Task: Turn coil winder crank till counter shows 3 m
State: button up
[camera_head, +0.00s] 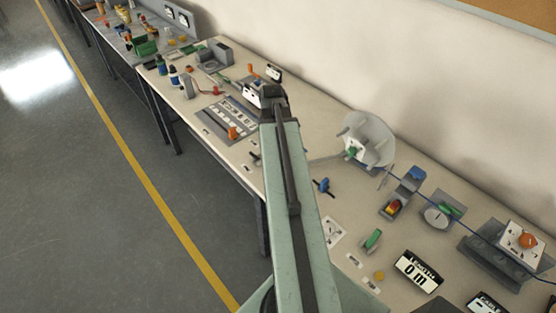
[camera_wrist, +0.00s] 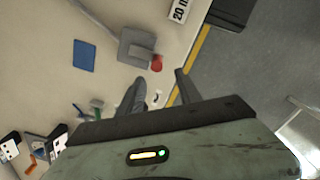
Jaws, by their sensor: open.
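The counter (camera_head: 418,270) is a black-framed sign that reads "LENGTH 0 m" near the front of the bench. A pale round reel (camera_head: 376,140) with a white plate and green knob stands at the wall; it looks like the coil winder. A blue cable (camera_head: 455,222) runs to the right from near it. I cannot tell which part is the crank. My gripper (camera_wrist: 157,88) is open, with nothing visible between its fingers, above the bench near its edge. In the head view my arm hides the fingers, left of the reel.
A white box with an orange knob (camera_head: 525,240) sits on the right. A blue-and-grey clamp (camera_head: 408,185) stands beside the cable. In the wrist view a grey block (camera_wrist: 135,47) with a red knob (camera_wrist: 157,63) and a blue square (camera_wrist: 84,56) lie ahead. Floor (camera_head: 100,220) is clear at left.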

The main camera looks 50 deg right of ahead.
jog(key=shift+s+d, duration=0.3)
jog(key=shift+d, duration=0.1)
notch_tip(320, 180, down, 8)
jog(key=b, duration=0.8)
jog(key=shift+a, duration=0.1)
jog(key=shift+r, duration=0.1)
